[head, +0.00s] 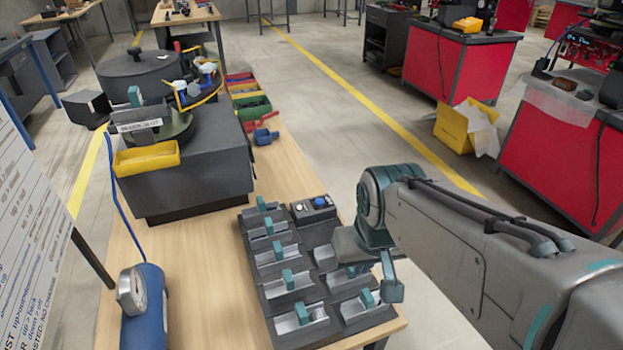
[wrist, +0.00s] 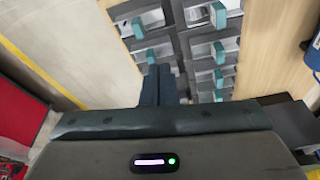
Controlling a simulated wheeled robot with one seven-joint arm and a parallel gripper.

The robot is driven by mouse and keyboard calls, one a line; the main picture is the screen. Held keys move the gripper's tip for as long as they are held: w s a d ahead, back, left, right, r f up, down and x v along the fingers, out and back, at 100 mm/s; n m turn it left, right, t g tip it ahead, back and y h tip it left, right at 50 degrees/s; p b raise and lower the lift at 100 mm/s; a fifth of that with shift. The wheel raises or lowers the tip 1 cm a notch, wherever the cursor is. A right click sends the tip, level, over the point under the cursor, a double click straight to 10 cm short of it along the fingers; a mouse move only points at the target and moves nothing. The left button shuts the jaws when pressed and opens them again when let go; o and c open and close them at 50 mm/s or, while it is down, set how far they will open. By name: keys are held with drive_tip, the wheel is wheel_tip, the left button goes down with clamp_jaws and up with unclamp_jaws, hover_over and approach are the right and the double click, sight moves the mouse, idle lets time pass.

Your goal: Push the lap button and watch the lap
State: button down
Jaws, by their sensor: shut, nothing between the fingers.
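A small dark box with a blue button (head: 320,202) on top stands at the far right corner of the rack in the head view. I take it for the lap button; its lettering is too small to read. The bowl feeder (head: 185,170) is a dark grey block at the left, carrying a dark green round bowl (head: 178,127) and a label plate. My gripper (wrist: 158,84) is shut and empty in the wrist view, over the rack. In the head view my arm's end is right of and nearer than the button box, apart from it. I cannot make out the button in the wrist view.
A rack (head: 285,262) of grey bins with teal levers fills the near table; it also shows in the wrist view (wrist: 188,48). A yellow tray (head: 146,159) fronts the feeder. A blue cylinder with a gauge (head: 131,290) stands near left. Bare wood (head: 210,255) lies between.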

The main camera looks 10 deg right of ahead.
drive_tip(key=w+r+n+p, duration=0.2)
drive_tip(key=w+p, duration=0.1)
drive_tip(key=w, duration=0.4)
drive_tip(key=n+h+p, duration=0.9)
drive_tip(key=n+p, duration=0.1)
drive_tip(key=n, duration=0.1)
hover_over(316, 202)
wheel_tip(316, 202, down, 9)
drive_tip(key=shift+f, duration=0.2)
drive_tip(key=shift+f, duration=0.2)
drive_tip(key=shift+f+b, duration=2.55)
drive_tip(key=shift+f, duration=1.7)
drive_tip(key=shift+f+b, duration=0.4)
